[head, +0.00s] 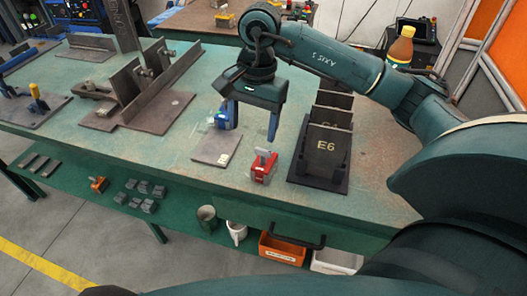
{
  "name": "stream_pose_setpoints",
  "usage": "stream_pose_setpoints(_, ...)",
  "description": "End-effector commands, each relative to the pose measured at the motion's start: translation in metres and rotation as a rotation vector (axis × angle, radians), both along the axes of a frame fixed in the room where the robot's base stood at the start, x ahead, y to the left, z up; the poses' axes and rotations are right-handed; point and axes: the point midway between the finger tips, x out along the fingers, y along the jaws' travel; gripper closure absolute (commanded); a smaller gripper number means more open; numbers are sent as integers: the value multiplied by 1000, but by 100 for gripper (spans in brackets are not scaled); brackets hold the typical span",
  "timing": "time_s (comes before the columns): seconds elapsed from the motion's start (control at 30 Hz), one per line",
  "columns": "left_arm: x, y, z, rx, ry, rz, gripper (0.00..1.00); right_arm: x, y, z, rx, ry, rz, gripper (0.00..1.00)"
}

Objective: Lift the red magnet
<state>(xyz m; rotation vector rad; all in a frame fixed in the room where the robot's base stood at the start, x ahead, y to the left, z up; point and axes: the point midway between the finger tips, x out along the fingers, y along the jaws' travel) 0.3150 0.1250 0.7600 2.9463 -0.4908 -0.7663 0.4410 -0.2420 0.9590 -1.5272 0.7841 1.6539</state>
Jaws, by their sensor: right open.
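The red magnet (262,169) stands on the green table (185,153) near its front edge, with a small grey piece on its top. My right gripper (251,134) is open and points down above and behind the magnet. Its right finger is near the magnet's top, and its left finger hangs further left. Nothing shows between the fingers. Whether a finger touches the magnet I cannot tell. My left gripper is not in view.
A dark block marked E6 (325,150) stands in a rack right of the magnet. Steel fixtures (140,88) fill the table's left. Bins (282,250) sit below the front edge.

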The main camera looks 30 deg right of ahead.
Motion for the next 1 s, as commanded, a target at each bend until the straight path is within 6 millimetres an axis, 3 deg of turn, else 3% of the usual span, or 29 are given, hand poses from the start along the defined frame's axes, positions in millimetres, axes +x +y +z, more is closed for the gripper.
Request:
stream_pose_setpoints(0.03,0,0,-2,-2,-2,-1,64,1,-12,2,-55,-12,9,33)
stream_pose_setpoints(0.17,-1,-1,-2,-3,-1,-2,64,1,-25,-3,-116,-14,19,33)
stream_pose_setpoints(0.5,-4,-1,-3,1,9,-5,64,0,-25,-63,-115,-12,17,33)
stream_pose_setpoints(0.77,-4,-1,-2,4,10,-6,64,-2,-24,-82,-113,-12,18,33)
stream_pose_setpoints(1.0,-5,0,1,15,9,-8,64,-8,-24,-117,-112,-12,17,33)
